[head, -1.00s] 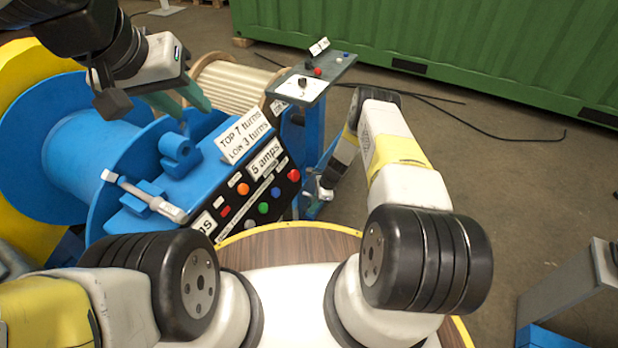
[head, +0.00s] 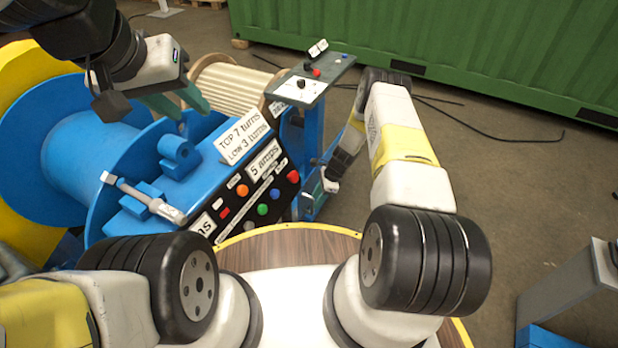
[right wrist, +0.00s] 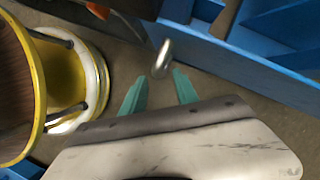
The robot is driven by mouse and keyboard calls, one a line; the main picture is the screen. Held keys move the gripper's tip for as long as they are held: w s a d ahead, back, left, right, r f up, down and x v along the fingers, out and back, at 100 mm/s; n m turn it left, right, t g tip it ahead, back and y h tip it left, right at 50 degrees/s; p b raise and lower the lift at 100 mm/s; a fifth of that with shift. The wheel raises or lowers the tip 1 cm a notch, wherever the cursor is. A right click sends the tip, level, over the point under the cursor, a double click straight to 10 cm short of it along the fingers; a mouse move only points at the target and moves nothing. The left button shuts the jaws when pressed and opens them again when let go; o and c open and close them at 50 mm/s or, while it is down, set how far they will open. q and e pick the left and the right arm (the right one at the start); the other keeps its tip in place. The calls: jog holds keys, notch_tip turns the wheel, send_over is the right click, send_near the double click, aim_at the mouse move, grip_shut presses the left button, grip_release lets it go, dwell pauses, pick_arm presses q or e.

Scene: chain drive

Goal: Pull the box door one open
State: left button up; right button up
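A silver rounded handle (right wrist: 161,58) shows in the right wrist view, just beyond and between my right gripper's teal fingertips (right wrist: 160,76). The fingers stand apart, with no visible contact on the handle. Behind it are blue panels of the box (right wrist: 270,62); I cannot tell exactly which edge is the door. In the head view my right gripper (head: 327,184) is low by the blue frame (head: 312,130), right of the control panel, and its fingers are hard to make out. My left gripper (head: 192,112) is open and empty above the blue machine.
The blue machine carries a control panel (head: 258,195) with coloured buttons and signs. A tilted grey switch board (head: 318,82) stands above my right gripper. My round base edge (right wrist: 40,80) is close on the left in the wrist view. Open floor (head: 520,190) lies to the right.

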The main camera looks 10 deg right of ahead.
jog(key=v, duration=0.2)
jog(key=shift+d+r, duration=0.2)
jog(key=shift+r, duration=0.1)
